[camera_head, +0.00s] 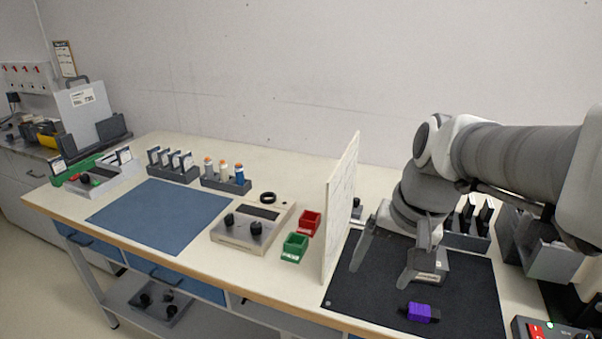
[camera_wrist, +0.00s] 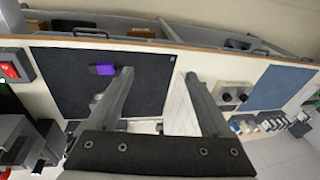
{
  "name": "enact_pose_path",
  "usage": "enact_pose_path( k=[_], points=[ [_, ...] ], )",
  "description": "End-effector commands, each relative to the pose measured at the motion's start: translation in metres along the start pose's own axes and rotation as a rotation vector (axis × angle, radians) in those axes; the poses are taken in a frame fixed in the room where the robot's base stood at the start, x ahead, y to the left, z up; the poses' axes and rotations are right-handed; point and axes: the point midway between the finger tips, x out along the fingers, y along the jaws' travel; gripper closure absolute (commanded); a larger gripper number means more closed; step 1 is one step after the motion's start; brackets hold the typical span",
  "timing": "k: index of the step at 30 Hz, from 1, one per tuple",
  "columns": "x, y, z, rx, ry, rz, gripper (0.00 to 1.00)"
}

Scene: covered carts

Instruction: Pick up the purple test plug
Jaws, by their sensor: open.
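The purple test plug (camera_head: 419,312) lies on the black mat (camera_head: 466,303) near the front edge of the table, with dark ends. It also shows in the wrist view (camera_wrist: 104,69), close beside the tip of one finger but farther away than it. My gripper (camera_head: 381,277) is open and empty above the mat, behind and left of the plug in the head view. In the wrist view my gripper (camera_wrist: 158,76) has its two fingers spread wide, with nothing between them but the table and the panel. The plug is outside the gap between the fingers.
A thin white upright panel (camera_head: 340,208) stands at the left edge of the black mat. Red (camera_head: 309,222) and green (camera_head: 295,247) bins sit left of it. A dark rack (camera_head: 466,236) stands behind the mat, and a red-switch box (camera_head: 550,329) is at front right.

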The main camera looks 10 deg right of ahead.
Motion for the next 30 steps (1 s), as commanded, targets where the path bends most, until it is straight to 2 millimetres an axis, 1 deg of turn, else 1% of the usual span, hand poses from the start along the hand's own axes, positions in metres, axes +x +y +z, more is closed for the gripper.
enact_pose_path(
  k=[1, 2, 3, 8, 14, 20, 21, 27, 30],
  points=[
    [0.009, 0.009, -0.011, 0.073, -0.04, 0.0, 0.17],
    [0.012, 0.013, -0.017, 0.113, -0.06, -0.002, 0.17],
    [0.016, 0.021, -0.022, 0.182, -0.093, -0.006, 0.17],
    [0.032, 0.062, -0.031, 0.488, -0.236, -0.062, 0.17],
    [0.05, 0.113, -0.039, 0.848, -0.388, -0.181, 0.17],
    [0.064, 0.169, -0.041, 1.199, -0.515, -0.36, 0.17],
    [0.066, 0.181, -0.041, 1.266, -0.536, -0.403, 0.17],
    [0.077, 0.243, -0.034, 1.576, -0.622, -0.643, 0.17],
    [0.08, 0.268, -0.028, 1.687, -0.643, -0.752, 0.17]
  ],
)
